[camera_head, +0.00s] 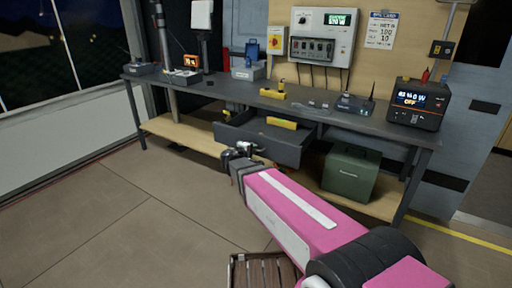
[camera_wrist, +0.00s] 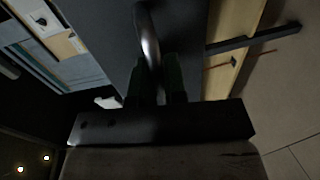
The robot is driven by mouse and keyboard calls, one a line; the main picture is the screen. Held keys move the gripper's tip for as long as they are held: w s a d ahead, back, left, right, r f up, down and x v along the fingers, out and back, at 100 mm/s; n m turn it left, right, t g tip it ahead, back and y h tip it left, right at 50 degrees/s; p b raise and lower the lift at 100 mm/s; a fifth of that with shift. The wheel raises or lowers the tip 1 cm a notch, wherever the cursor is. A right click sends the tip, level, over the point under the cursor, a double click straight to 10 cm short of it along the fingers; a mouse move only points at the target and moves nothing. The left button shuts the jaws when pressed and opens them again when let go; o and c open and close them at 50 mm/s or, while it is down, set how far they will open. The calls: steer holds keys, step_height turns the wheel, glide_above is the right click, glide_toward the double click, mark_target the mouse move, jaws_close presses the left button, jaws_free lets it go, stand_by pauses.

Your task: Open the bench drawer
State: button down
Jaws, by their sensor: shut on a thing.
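The bench drawer (camera_head: 290,148) is a dark grey box under the left-middle of the workbench (camera_head: 225,91). It is pulled out, and its inside shows with a yellow item (camera_head: 282,122) in it. My gripper (camera_head: 240,152) is at the left part of the drawer front. In the wrist view my gripper's dark fingers (camera_wrist: 157,88) are closed around the metal bar handle (camera_wrist: 149,38). The dark drawer front (camera_wrist: 97,40) fills much of that view. The handle is mostly hidden by my gripper in the head view.
A green case (camera_head: 349,173) stands on the wooden lower shelf (camera_head: 185,137), right of the drawer. A slatted wooden item (camera_head: 262,272) is on the floor at the bottom. A power station (camera_head: 418,103) and radio gear stand on the benchtop. The floor at left is clear.

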steer(key=shift+s+a, duration=0.1)
steer(key=shift+s, duration=0.1)
steer(key=c, duration=1.2)
jaws_free()
steer(key=v, duration=1)
steer(key=shift+s+a, duration=0.2)
steer(key=shift+s, duration=0.1)
